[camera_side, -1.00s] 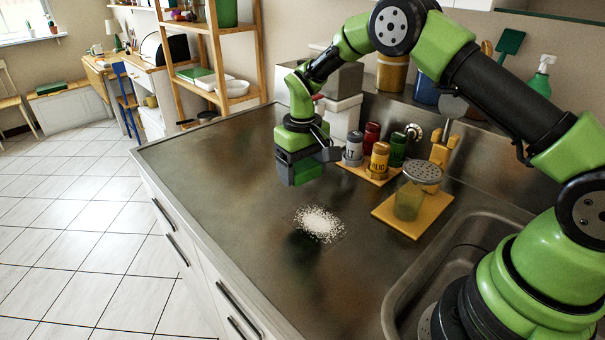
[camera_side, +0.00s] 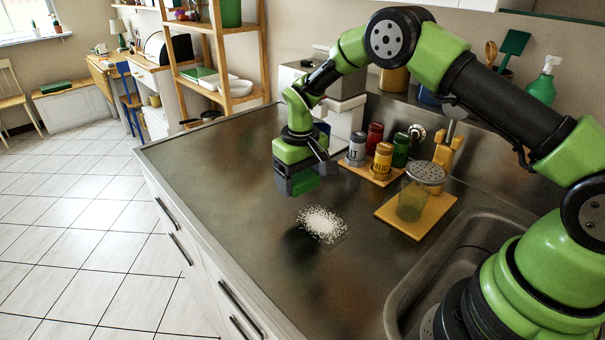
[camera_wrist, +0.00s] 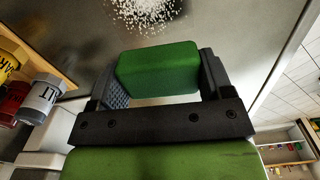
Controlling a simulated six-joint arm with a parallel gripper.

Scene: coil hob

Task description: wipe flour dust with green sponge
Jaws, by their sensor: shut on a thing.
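The green sponge (camera_wrist: 158,70) is held between the two fingers of my gripper (camera_wrist: 160,88) in the wrist view. In the side view the sponge (camera_side: 304,186) shows at the lower end of my gripper (camera_side: 297,178), low over the counter. Whether it touches the counter I cannot tell. The white flour dust (camera_side: 322,224) lies in a loose patch on the counter, in front of the gripper and slightly right in the side view. It also shows at the top of the wrist view (camera_wrist: 140,12), apart from the sponge.
Several spice jars (camera_side: 382,158) stand on a wooden board behind the gripper. A glass shaker (camera_side: 412,200) stands on a yellow board (camera_side: 431,220) right of the flour. The sink (camera_side: 455,268) is at the right. The counter's left part (camera_side: 215,165) is clear.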

